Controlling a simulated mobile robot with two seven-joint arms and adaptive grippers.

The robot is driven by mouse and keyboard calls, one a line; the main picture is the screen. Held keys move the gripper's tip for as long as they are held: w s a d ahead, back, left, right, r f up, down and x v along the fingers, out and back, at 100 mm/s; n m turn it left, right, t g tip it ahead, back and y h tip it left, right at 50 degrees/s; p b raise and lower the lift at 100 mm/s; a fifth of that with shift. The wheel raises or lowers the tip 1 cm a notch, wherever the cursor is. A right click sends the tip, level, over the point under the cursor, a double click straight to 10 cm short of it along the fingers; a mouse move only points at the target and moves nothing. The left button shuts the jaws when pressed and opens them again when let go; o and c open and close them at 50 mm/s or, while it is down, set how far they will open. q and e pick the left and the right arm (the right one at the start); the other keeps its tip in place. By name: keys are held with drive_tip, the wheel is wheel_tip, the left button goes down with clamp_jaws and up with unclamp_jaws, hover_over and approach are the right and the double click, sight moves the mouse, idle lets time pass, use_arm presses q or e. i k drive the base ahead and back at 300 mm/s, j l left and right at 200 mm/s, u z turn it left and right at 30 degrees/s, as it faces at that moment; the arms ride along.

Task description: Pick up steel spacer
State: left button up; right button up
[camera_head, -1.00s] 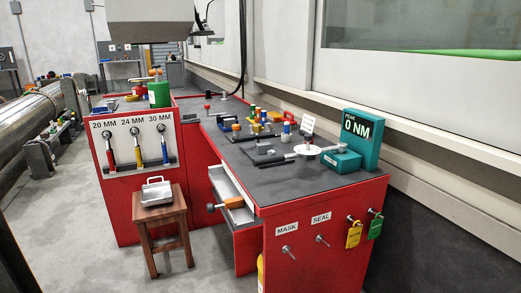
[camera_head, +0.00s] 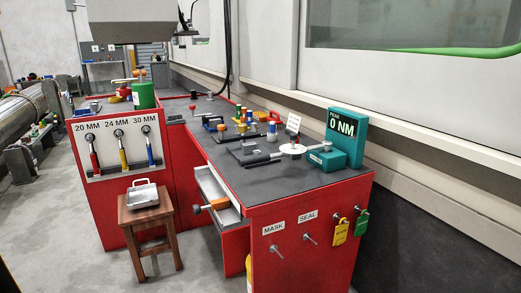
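I cannot pick out a steel spacer with certainty; the small parts on the red workbench are too small to tell apart. A pale round disc (camera_head: 293,149) sits on the near part of the dark bench top (camera_head: 262,184), beside the teal gauge (camera_head: 343,138) reading 0 NM. Several small coloured parts (camera_head: 247,122) stand in a group farther back. Neither of my grippers is in view.
A wooden stool (camera_head: 144,215) with a metal tray (camera_head: 143,194) stands left of the drawer. Wrenches (camera_head: 122,153) hang on a panel behind it. Yellow (camera_head: 341,231) and green (camera_head: 361,223) tags hang on the bench's near face.

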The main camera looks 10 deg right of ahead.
sight(247, 148)
drive_tip(key=i+j+z, duration=0.15)
drive_tip(key=z, duration=1.35)
drive_tip(key=j+z, duration=0.5)
drive_tip(key=k+j+z, duration=0.1)
drive_tip(key=j+z, duration=0.35)
